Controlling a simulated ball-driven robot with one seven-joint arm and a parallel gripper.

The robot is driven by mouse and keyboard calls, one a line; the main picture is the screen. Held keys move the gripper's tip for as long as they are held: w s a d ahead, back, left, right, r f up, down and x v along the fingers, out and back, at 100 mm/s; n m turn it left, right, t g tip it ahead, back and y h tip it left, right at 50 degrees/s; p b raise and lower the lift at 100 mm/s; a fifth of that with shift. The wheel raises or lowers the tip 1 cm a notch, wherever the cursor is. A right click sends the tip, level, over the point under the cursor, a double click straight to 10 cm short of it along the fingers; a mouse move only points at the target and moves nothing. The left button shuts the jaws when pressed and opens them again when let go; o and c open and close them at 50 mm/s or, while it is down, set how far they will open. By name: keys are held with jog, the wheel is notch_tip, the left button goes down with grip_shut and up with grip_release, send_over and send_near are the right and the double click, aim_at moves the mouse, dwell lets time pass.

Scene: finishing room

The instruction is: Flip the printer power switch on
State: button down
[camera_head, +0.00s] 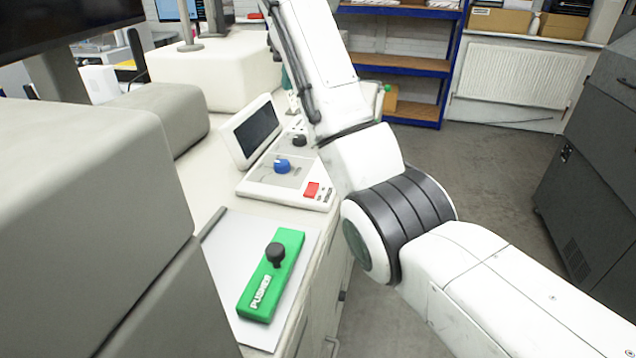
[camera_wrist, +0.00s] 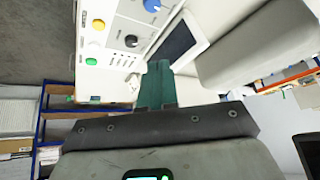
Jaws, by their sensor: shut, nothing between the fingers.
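A white control console (camera_head: 262,188) stands on the bench in the head view, with a tilted screen, a blue knob (camera_head: 282,166) and a red switch (camera_head: 311,189) near its front right corner. I cannot read whether that switch is on or off. My gripper (camera_wrist: 159,66) shows there as green fingers, shut and empty, over the panel beside the screen. My arm mostly hides it in the head view.
A green block marked PUSHER (camera_head: 272,275) with a black knob lies on a grey sheet at the bench's near end. Grey housings (camera_head: 90,190) crowd the left. A dark grey machine (camera_head: 590,165) stands right, with clear floor (camera_head: 490,170) between.

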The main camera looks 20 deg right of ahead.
jog(key=s+d+f+n+g+y+b, duration=0.1)
jog(key=s+d+f+n+g+b, duration=0.2)
jog(key=d+f+n+b, duration=0.3)
jog(key=s+f+n+b, duration=0.1)
jog(key=n+b, duration=0.1)
jog(key=n, duration=0.2)
jog(key=shift+s+g+b, duration=0.2)
jog(key=shift+g+b, duration=0.1)
jog(key=shift+f, duration=0.1)
send_over(311, 183)
jog(key=s+d, duration=0.1)
notch_tip(311, 183, down, 12)
jog(key=shift+s+r+p, duration=0.1)
jog(key=shift+r+p, duration=0.05)
jog(key=shift+p, duration=0.2)
jog(key=shift+f, duration=0.8)
jog(key=shift+r+p, duration=0.2)
jog(key=shift+p, duration=0.55)
jog(key=shift+w+y+p, duration=0.25)
jog(key=shift+y+p, duration=0.05)
jog(key=shift+p, duration=0.3)
